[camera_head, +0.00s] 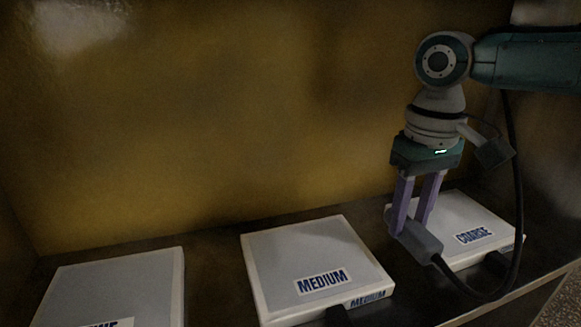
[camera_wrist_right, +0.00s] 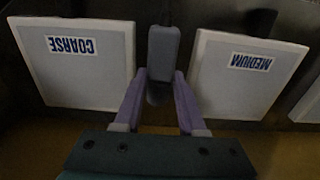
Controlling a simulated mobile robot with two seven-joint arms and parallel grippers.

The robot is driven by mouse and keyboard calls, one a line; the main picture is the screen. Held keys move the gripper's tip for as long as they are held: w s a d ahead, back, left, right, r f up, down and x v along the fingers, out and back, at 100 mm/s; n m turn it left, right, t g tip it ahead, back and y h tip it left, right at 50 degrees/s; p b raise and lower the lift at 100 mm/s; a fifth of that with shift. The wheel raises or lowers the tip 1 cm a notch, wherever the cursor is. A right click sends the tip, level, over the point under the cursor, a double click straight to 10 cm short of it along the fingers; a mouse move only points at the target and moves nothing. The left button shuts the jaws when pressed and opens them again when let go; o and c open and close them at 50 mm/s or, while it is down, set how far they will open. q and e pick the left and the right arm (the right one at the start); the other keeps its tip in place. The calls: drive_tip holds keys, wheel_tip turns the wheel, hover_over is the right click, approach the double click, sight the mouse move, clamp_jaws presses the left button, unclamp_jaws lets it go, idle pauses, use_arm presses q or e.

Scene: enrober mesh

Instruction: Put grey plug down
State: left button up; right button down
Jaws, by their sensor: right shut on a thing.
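The grey plug (camera_head: 420,243) is a rounded grey block held low between the MEDIUM and COARSE boxes. My right gripper (camera_head: 408,226) points down with its purple fingers shut on the plug. In the right wrist view the plug (camera_wrist_right: 163,50) sits between the fingertips of the right gripper (camera_wrist_right: 160,80), over the dark gap between the two boxes. Whether the plug touches the surface below cannot be told. My left gripper is in neither view.
White flat boxes lie in a row: one labelled MEDIUM (camera_head: 300,255), one labelled COARSE (camera_head: 460,218), and one at left (camera_head: 120,285) with its label cut off. A black cable (camera_head: 517,230) loops down from my right arm towards the plug. A yellowish wall (camera_head: 200,130) stands behind.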

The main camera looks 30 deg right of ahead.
sight(403, 235)
drive_tip(key=f+b, duration=0.2)
drive_tip(key=f, duration=0.1)
drive_tip(key=f+b, duration=0.1)
drive_tip(key=shift+w+f, duration=0.25)
drive_tip(key=shift+r, duration=0.25)
drive_tip(key=c, duration=0.8)
unclamp_jaws()
drive_tip(key=shift+d+f, duration=0.1)
drive_tip(key=shift+f, duration=0.05)
drive_tip(key=shift+o, duration=0.2)
wheel_tip(403, 235, up, 7)
drive_tip(key=p, duration=0.4)
drive_tip(key=shift+r+p, duration=0.2)
drive_tip(key=shift+p, duration=0.15)
drive_tip(key=shift+r, duration=0.2)
